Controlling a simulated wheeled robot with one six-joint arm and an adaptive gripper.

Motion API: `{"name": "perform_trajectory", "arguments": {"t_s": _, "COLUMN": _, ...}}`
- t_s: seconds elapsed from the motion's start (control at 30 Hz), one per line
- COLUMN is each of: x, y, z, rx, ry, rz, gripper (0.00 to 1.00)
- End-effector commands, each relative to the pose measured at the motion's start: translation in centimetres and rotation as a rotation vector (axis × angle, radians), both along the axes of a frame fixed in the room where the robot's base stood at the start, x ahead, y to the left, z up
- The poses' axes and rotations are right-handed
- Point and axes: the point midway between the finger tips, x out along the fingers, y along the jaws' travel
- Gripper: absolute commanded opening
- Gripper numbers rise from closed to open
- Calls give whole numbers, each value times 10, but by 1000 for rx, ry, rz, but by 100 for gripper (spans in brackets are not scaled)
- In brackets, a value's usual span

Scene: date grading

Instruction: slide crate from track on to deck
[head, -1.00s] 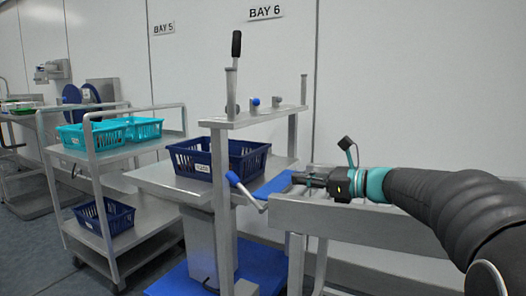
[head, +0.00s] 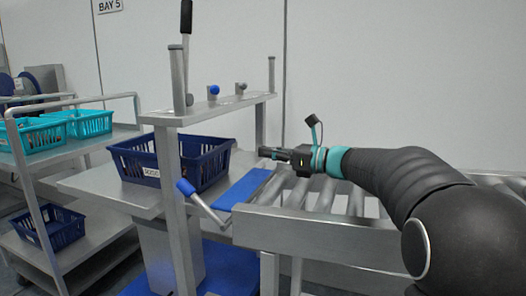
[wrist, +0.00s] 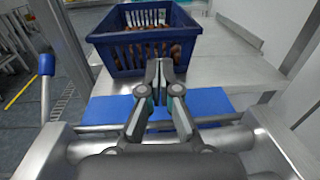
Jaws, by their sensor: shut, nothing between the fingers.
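A dark blue crate (head: 172,162) with a white label sits on the grey deck (head: 105,187), past the blue plate (head: 243,188) at the end of the roller track (head: 330,228). In the wrist view the crate (wrist: 145,50) stands ahead on the deck and holds brown dates. My gripper (head: 268,152) is shut and empty, above the track end and right of the crate. In the wrist view my gripper (wrist: 165,68) points at the crate's near wall, with its fingertips overlapping the crate's lower edge. I cannot tell if they touch it.
A metal frame with an upright lever (head: 186,50) and a blue-tipped handle (head: 188,188) stands between me and the deck. A trolley at left carries teal crates (head: 80,123) and a lower blue crate (head: 48,228). The track's side rail (head: 320,240) runs below my arm.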

Motion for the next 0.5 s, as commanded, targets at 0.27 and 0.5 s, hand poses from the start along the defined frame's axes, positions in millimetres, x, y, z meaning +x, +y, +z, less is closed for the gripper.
{"name": "perform_trajectory", "arguments": {"t_s": 0.27, "x": 22, "y": 54, "z": 0, "rx": 1, "ry": 0, "rz": 11, "gripper": 0}}
{"name": "perform_trajectory", "arguments": {"t_s": 0.5, "x": 40, "y": 88, "z": -1, "rx": 0, "ry": 1, "rz": 7, "gripper": 0}}
